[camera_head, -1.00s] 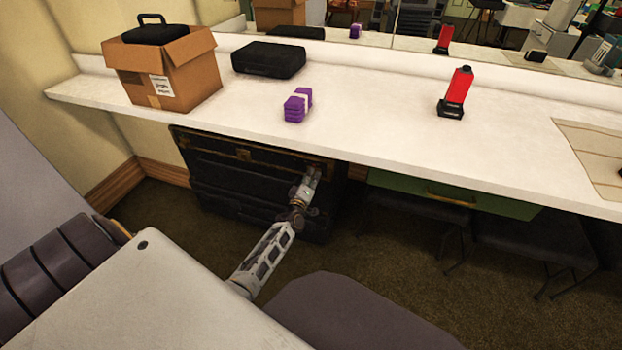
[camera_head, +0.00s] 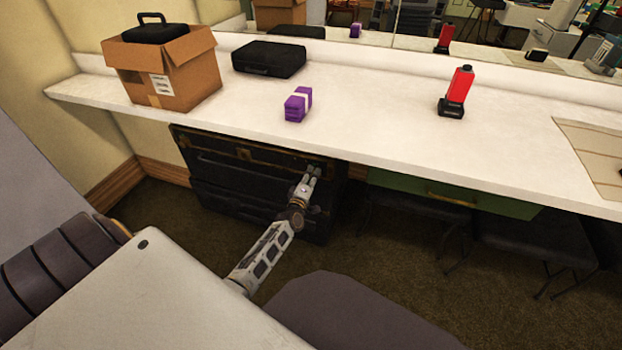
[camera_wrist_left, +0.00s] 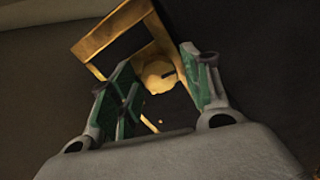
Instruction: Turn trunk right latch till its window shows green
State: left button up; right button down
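The dark trunk (camera_head: 235,180) with brass trim stands under the white counter. In the left wrist view its right latch shows as a round brass knob (camera_wrist_left: 158,76) with a dark slot, below a brass frame (camera_wrist_left: 115,35) around a dark opening. I see no green in that opening. My left gripper (camera_head: 313,171) is at the trunk's upper right front. In the wrist view its green-padded fingers (camera_wrist_left: 158,60) are apart, one on each side of the knob, with gaps visible; contact cannot be told. My right gripper is not in view.
The counter (camera_head: 375,130) overhangs the trunk just above my left gripper. On it are a cardboard box (camera_head: 175,80), a black case (camera_head: 269,59), a purple bundle (camera_head: 298,104) and a red device (camera_head: 458,90). A green drawer (camera_head: 400,185) and dark stools are to the right.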

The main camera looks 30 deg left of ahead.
pick_arm(q)
jog(key=shift+s+d, duration=0.15)
dwell(0.3)
jog(key=v, duration=1.1)
jog(key=shift+s, duration=0.3)
dwell(0.6)
